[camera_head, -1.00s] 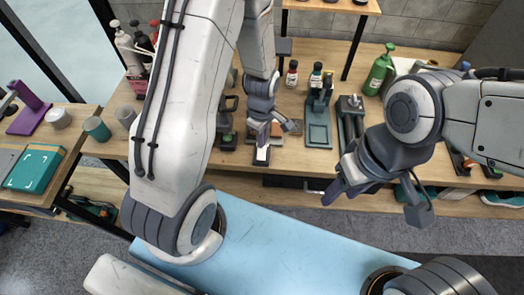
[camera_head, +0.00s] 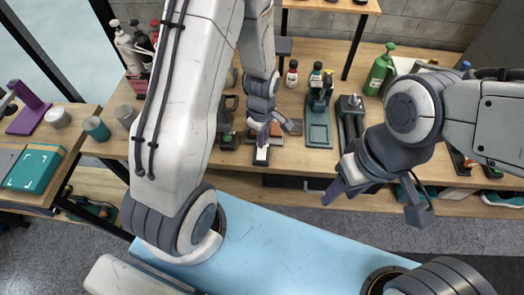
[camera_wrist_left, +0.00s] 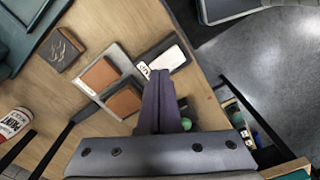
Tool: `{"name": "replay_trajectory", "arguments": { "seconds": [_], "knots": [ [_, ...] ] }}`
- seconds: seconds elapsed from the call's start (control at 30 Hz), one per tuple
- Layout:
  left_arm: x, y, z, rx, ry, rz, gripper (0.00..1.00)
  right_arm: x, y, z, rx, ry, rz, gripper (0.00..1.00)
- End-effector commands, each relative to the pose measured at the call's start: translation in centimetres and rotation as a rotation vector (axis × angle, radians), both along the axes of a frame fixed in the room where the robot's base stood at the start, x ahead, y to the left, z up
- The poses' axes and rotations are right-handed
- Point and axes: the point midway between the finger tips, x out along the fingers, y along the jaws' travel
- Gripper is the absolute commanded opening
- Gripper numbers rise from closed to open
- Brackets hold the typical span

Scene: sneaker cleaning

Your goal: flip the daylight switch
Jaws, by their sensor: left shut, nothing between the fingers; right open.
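A small switch block with a white face on a dark base lies near the front edge of the workbench, in the head view (camera_head: 261,155) and the left wrist view (camera_wrist_left: 168,62). It appears to be the daylight switch; its label is too small to read. My left gripper (camera_head: 262,138) is shut and empty, its purple fingers (camera_wrist_left: 160,95) pointing down beside the switch. I cannot tell whether the fingertips touch it. My right gripper (camera_head: 374,202) is open and empty, in front of the bench edge, away from the switch.
Brown pads (camera_wrist_left: 122,102) on a grey plate and a wooden block (camera_wrist_left: 60,48) lie close to the switch. Small bottles (camera_head: 292,74), a teal stand (camera_head: 319,130) and a green bottle (camera_head: 379,70) stand to the right. The light blue surface (camera_head: 290,245) below is clear.

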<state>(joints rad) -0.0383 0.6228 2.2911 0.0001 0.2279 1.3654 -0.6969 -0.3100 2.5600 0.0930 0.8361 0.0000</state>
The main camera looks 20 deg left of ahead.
Motion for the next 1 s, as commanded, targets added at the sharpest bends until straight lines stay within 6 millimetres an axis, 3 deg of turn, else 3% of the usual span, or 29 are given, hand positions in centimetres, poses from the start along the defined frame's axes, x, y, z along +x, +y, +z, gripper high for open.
{"name": "replay_trajectory", "arguments": {
  "seconds": [1.0],
  "knots": [
    [0.0,0.0,-1.6,0.0,0.0,0.0,0.0,0.0,0.0,-1.2,0.0,0.0,0.0,0.5]
  ]
}}
